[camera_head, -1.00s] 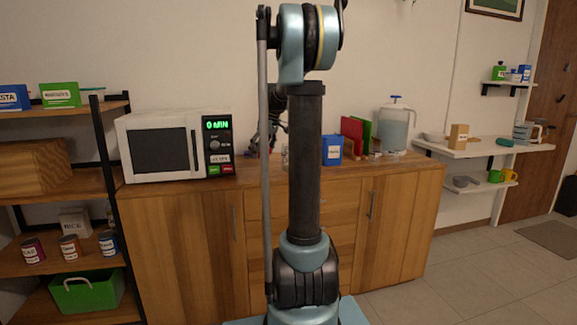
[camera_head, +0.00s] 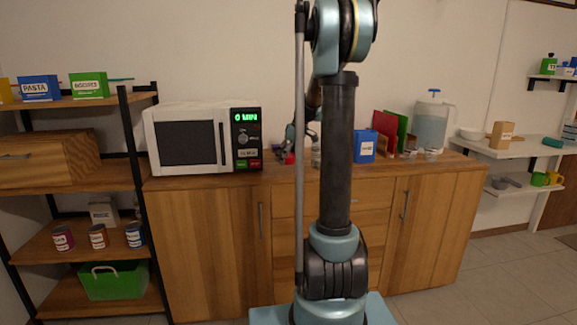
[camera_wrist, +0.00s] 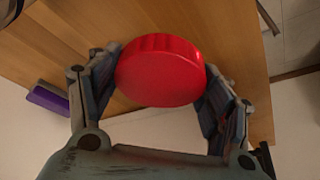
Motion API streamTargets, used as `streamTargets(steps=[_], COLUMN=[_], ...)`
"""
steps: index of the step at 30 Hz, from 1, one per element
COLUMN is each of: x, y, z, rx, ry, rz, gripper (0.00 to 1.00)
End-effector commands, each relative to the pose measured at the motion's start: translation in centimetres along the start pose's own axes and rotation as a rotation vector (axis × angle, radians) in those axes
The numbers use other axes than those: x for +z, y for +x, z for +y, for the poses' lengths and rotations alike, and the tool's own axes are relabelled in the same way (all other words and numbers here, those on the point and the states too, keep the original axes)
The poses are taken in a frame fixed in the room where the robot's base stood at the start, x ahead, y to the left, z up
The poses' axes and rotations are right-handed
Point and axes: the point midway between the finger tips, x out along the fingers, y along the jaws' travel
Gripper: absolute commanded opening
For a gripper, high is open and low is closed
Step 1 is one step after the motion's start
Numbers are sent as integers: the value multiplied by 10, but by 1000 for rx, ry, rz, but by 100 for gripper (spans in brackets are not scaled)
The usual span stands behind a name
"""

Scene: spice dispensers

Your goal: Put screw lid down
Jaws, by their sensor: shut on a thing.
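The screw lid (camera_wrist: 160,71) is a thick red disc with a ribbed rim in the wrist view. My gripper (camera_wrist: 158,85) is shut on it, one finger on each side, over a wooden surface. In the head view my gripper (camera_head: 292,146) is small and partly hidden behind my arm, low over the wooden counter (camera_head: 225,182) just right of the microwave. A bit of red (camera_head: 287,158) shows under it. I cannot tell whether the lid touches the wood.
The white microwave (camera_head: 190,142) stands left of my gripper. A clear jar (camera_head: 315,158) is partly hidden by my arm. A purple thing (camera_wrist: 48,100) shows in the wrist view.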

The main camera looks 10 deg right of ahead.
Motion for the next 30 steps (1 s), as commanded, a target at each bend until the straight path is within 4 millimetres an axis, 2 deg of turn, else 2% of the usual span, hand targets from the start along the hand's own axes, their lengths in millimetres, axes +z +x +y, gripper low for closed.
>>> streamTargets(steps=[7,17,18,20,30], x=[12,13,13,13,13], y=[29,31,31,31,31], z=[0,0,0,0,0], rx=[0,0,0,0,0], ry=[0,0,0,0,0], rz=[0,0,0,0,0], gripper=[51,51,76,90,92])
